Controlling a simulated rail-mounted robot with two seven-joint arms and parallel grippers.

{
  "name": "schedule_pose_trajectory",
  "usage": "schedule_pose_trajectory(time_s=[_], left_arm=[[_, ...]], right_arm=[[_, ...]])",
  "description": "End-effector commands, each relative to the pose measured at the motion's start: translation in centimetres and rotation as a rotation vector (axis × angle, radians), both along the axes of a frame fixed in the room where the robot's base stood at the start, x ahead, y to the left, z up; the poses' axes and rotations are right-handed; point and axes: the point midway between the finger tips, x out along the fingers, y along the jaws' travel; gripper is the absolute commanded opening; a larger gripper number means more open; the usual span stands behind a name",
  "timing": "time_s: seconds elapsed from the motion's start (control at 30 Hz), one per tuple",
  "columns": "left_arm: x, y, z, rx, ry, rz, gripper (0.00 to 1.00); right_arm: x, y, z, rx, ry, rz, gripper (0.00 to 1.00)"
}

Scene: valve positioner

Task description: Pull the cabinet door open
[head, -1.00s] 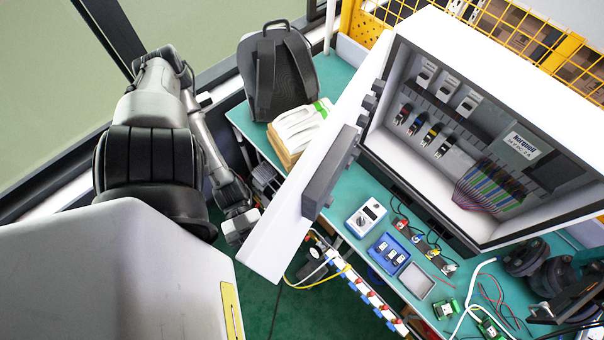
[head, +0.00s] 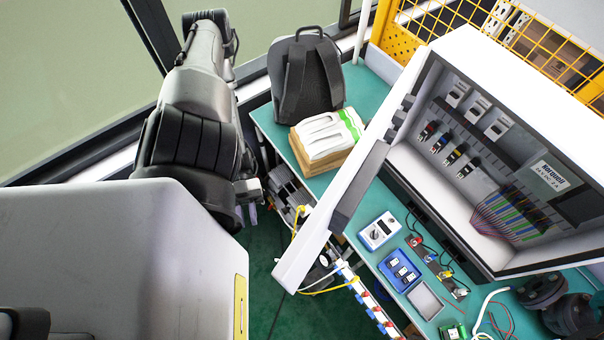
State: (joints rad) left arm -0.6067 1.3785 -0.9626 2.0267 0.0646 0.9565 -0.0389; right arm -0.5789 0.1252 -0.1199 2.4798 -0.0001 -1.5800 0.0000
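The cabinet (head: 530,75) is a white box on the teal bench, with its front open to view. Its door (head: 317,232) stands wide open, swung out to the left over the bench edge and seen nearly edge-on. A dark grey strip-like box (head: 362,180) is on the door's inner side. My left gripper (head: 247,216) hangs left of the door's free end, apart from it. Its two small fingers look spread with nothing between them. My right gripper is not in view.
A blue-white meter (head: 379,231) and blue tray (head: 400,270) lie below the cabinet. A yellow mesh fence (head: 400,38) stands behind.

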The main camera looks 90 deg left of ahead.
Motion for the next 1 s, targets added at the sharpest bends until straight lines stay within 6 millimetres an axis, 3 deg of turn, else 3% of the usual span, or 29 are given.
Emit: schedule_pose_trajectory(time_s=[0.2,0.43,0.63,1.0], left_arm=[[-0.7,4.3,-0.2,0.005,0.003,-0.002,0.20],[-1.3,7.5,-0.1,0.003,0.001,-0.001,0.20],[-1.5,8.7,0.0,0.002,0.000,0.000,0.20],[-1.5,8.9,0.0,0.000,0.000,0.000,0.23]], right_arm=[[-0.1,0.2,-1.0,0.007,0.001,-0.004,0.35],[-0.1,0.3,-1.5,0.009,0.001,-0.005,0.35],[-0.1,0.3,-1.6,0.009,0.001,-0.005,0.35],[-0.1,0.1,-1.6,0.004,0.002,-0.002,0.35]])
